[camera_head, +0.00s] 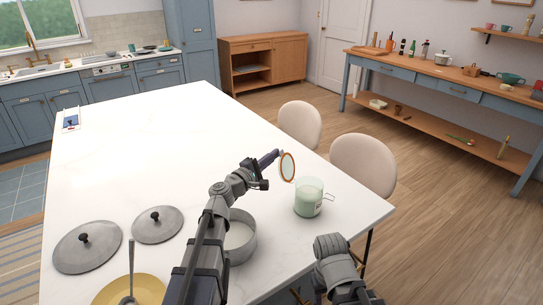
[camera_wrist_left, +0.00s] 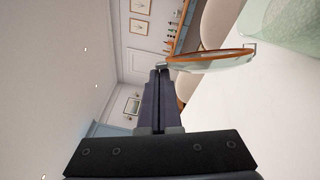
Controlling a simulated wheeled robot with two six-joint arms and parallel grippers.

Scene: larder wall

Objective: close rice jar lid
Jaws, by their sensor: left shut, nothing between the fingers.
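The rice jar (camera_head: 309,200) is pale green glass with a label and a wire clasp on its right side. It stands near the right edge of the white table. Its round lid (camera_head: 288,167), with an orange-brown rim, stands open, tilted up at the jar's far left side. The lid (camera_wrist_left: 212,60) and part of the jar (camera_wrist_left: 285,25) show in the left wrist view. My left gripper (camera_head: 277,153) is shut and empty, its tips close beside the lid's edge; I cannot tell if they touch. Only part of my right arm shows at the bottom; its gripper is out of view.
A metal pot (camera_head: 241,240) stands left of the jar, partly behind my left arm. Two grey pot lids (camera_head: 88,258) (camera_head: 172,226) and a yellow plate (camera_head: 150,287) with a spoon lie further left. Two chairs (camera_head: 364,160) (camera_head: 300,125) stand along the right edge. The table's far half is mostly clear.

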